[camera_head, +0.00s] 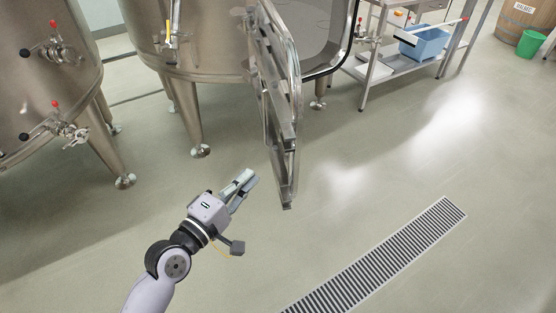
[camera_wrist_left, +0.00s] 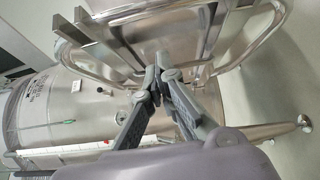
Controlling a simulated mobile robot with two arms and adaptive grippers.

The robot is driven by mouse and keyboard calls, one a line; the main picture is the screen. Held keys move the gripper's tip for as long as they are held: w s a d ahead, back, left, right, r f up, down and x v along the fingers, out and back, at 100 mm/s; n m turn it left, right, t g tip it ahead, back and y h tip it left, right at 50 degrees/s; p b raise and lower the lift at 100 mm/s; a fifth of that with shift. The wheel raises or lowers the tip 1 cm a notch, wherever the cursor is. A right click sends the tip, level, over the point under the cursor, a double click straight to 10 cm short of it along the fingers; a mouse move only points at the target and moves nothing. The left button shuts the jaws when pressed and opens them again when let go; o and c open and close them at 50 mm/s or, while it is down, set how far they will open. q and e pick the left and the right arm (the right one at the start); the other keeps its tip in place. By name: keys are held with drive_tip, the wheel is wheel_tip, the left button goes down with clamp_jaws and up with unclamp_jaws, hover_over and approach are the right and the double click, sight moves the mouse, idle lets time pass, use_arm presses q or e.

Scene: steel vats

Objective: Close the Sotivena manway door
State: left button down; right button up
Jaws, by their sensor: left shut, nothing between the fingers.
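The steel manway door (camera_head: 276,105) stands swung wide open in the head view, seen nearly edge-on, hanging from the middle vat (camera_head: 215,45). The dark-rimmed manway opening (camera_head: 325,35) shows to its right. My left gripper (camera_head: 248,178) is just left of the door's lower part, shut and empty. In the left wrist view the gripper fingers (camera_wrist_left: 160,85) point toward the door's frame and bars (camera_wrist_left: 110,50). I cannot tell whether they touch it. My right gripper is in neither view.
Another steel vat (camera_head: 40,70) with red-knobbed valves stands at the left. A steel table (camera_head: 385,70) holding a blue bin (camera_head: 424,43) is at the upper right. A green bucket (camera_head: 530,43) and a barrel stand beyond. A floor drain grate (camera_head: 385,255) lies right of the door; the floor around is clear.

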use_arm(q)
drive_tip(key=w+d, duration=0.5)
drive_tip(key=d, duration=0.2)
drive_tip(key=shift+w+d+b, duration=0.25)
drive_tip(key=shift+w+b, duration=0.1)
drive_tip(key=shift+b, duration=0.05)
